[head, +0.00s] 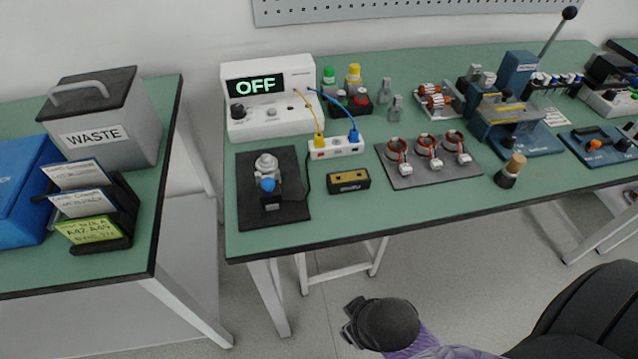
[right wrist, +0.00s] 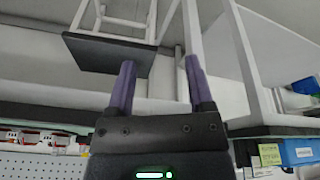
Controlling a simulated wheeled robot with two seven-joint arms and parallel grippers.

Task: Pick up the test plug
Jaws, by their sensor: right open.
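A yellow plug (head: 319,138) and a blue plug (head: 353,136) stand in a white socket strip (head: 330,153) in front of the white tester, each with a cable of its own colour. A small black block with a brass-coloured top (head: 348,181) lies just in front of the strip. I cannot tell which of these is the test plug. My right gripper (head: 350,322) is low in front of the bench, well away from them. In the right wrist view my right gripper (right wrist: 160,72) has its two purple fingers apart with nothing between them. My left gripper is not in view.
The white tester (head: 270,100) reads OFF. A black mat (head: 245,210) holds a fixture, and a grey tray (head: 440,178) holds copper-wound stators. A wooden-topped tool (head: 511,170) stands near the front edge.

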